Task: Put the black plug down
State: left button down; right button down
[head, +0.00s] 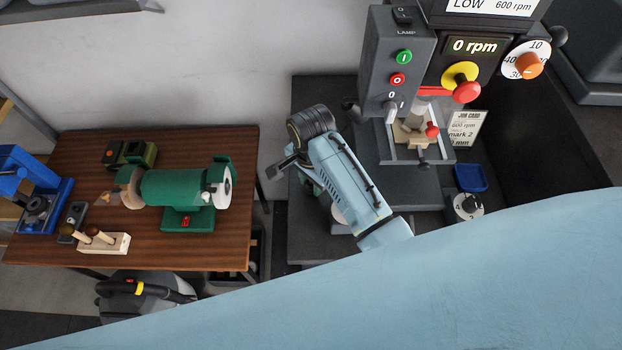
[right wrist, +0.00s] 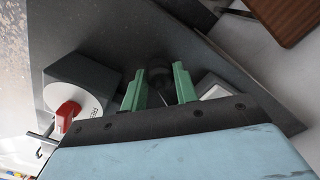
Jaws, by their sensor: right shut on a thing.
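My right gripper (right wrist: 158,82) has green fingers that are shut on the black plug (right wrist: 158,70) in the right wrist view. The plug is dark and only partly visible between the fingertips, over a dark grey surface. I cannot tell whether it touches that surface. In the head view the arm hides most of the right gripper (head: 306,183), and the plug cannot be made out there. My left gripper is not in view.
A white disc with a red knob (right wrist: 68,114) lies beside the right gripper. The drill press (head: 395,70) stands to the right, with a blue tray (head: 470,178) near it. A wooden table (head: 100,155) at left holds a green grinder (head: 175,188).

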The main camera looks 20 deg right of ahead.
jog(key=shift+f, duration=0.65)
jog(key=c, duration=1.1)
grip_release()
jog(key=shift+r, duration=0.1)
notch_tip(320, 180, up, 9)
jog(key=shift+f, duration=0.2)
